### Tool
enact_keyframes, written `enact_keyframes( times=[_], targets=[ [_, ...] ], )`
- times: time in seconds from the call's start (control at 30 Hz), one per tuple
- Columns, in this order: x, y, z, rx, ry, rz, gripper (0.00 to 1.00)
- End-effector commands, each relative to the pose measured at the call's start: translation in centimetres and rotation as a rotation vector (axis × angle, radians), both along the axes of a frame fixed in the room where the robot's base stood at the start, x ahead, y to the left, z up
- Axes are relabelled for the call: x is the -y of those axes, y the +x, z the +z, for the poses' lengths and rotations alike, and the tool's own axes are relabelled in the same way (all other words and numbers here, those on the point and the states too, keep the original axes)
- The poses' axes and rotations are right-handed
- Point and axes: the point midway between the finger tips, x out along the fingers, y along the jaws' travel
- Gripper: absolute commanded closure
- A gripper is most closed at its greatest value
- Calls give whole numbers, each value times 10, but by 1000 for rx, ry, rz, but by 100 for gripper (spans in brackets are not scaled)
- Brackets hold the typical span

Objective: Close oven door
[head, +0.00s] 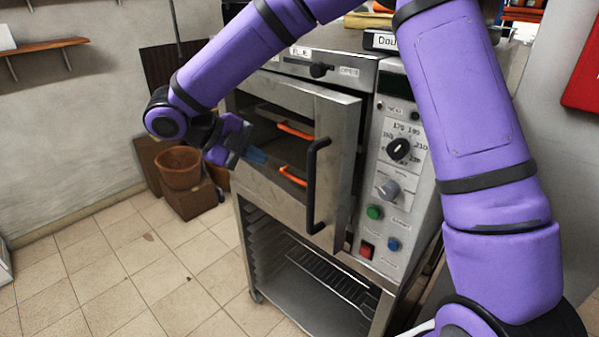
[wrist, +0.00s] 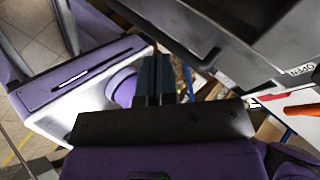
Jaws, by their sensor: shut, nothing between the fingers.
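The steel oven (head: 320,72) stands at the centre of the head view. A black vertical handle (head: 314,190) is on the door. No contact with the door is visible.
Orange-edged racks (head: 294,174) sit inside the cavity. The control panel (head: 402,170) has knobs and coloured buttons. An open stand with a wire shelf (head: 335,280) is below the oven. A brown pot (head: 178,168) and boxes stand at left. Tiled floor (head: 130,265) is clear at front left.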

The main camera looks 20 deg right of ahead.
Motion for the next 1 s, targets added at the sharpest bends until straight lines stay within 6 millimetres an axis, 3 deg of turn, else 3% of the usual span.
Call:
enact_keyframes(
  times=[0.2,0.5,1.0],
  targets=[
    [-10,-6,-23,114,-100,39,100],
    [-18,-13,-43,288,-207,100,100],
    [-21,-17,-51,480,-284,172,100]
  ],
)
